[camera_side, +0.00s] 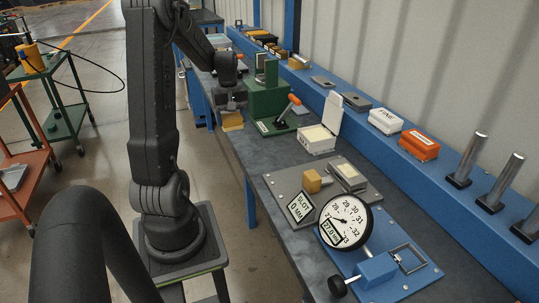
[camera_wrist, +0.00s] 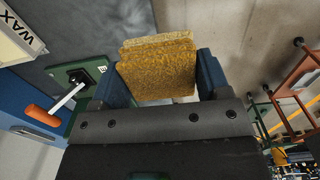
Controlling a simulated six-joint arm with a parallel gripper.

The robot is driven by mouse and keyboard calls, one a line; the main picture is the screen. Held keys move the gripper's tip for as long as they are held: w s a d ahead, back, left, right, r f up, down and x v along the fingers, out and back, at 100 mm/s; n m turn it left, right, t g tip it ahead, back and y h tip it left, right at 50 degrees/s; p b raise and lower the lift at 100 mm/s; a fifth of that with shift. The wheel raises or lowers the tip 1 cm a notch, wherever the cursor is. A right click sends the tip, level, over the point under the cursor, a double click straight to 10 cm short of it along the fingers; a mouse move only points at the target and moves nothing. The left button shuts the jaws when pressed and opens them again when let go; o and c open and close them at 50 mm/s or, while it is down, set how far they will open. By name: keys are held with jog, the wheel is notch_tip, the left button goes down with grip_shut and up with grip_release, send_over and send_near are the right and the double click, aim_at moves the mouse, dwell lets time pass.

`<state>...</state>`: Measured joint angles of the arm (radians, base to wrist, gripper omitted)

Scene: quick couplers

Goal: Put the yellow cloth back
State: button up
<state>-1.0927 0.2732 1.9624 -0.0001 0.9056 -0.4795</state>
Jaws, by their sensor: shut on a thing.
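The yellow cloth (camera_wrist: 158,65) is a thick, folded-looking pad held between the two blue fingers of my gripper (camera_wrist: 160,82) in the wrist view. In the side view the cloth (camera_side: 232,121) hangs below my gripper (camera_side: 231,103), at the left edge of the bench beside the green fixture (camera_side: 267,101). My gripper is shut on the cloth. In the wrist view the cloth's far edge stands clear of the fingers, with grey bench and pale floor behind it. The side view does not show clearly whether the cloth touches the bench.
An orange-handled lever (camera_side: 294,100) stands on the green fixture's base, close right of the cloth. An open-lidded white box (camera_side: 316,139) lies nearer the camera. A plate with a dial gauge (camera_side: 345,219) fills the near bench. Carts (camera_side: 62,118) stand on the floor left.

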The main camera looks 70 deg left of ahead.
send_over(269, 154)
notch_tip(269, 154, down, 7)
jog(key=shift+d, duration=0.1)
jog(key=shift+f, duration=1.8)
jog(key=shift+f, duration=0.2)
jog(key=o, duration=0.9)
jog(key=shift+o, duration=0.2)
